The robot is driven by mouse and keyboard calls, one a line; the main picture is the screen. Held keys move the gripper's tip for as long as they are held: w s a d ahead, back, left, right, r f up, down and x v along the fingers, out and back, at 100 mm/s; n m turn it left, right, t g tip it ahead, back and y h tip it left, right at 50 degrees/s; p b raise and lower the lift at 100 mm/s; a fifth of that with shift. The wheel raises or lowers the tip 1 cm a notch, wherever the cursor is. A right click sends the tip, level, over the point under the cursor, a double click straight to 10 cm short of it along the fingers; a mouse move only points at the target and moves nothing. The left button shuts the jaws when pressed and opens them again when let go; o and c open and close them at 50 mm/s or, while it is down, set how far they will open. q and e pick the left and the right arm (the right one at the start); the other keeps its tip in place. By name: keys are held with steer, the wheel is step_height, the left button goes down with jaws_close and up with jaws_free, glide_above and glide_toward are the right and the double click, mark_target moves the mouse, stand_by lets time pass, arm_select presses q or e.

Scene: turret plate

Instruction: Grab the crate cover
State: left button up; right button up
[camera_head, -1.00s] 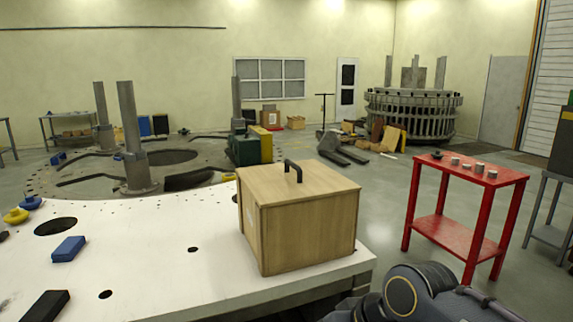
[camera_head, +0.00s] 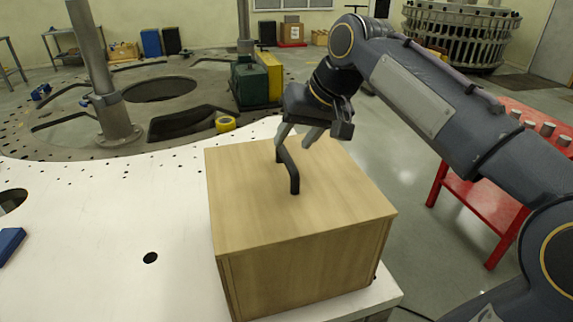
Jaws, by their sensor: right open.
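The wooden crate (camera_head: 300,268) stands on the white plate near its right corner. Its flat wooden cover (camera_head: 247,205) lies on top, with a black bar handle (camera_head: 291,172) standing up from it. My right gripper (camera_head: 296,142) is open above the far end of the handle, with its fingers pointing down. From this angle I cannot tell whether the fingers touch the handle. The arm comes in from the right and hides part of the background behind the crate. My left gripper is not in view.
The white plate (camera_head: 110,245) has dark holes and a blue block (camera_head: 9,243) at the left edge. A red table (camera_head: 470,200) stands at the right, partly behind my arm. A grey post (camera_head: 97,75) rises at the back left. The plate left of the crate is mostly clear.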

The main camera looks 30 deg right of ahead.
mark_target(288, 156)
steer(key=x, duration=0.5)
steer(key=shift+s+d+f+p, duration=0.2)
steer(key=shift+f+p, duration=0.15)
steer(key=shift+f, duration=0.15)
steer(key=shift+w+a+f, duration=0.1)
steer(key=shift+w+f, duration=0.2)
steer(key=shift+f, duration=0.2)
jaws_close()
steer(key=shift+r, duration=0.15)
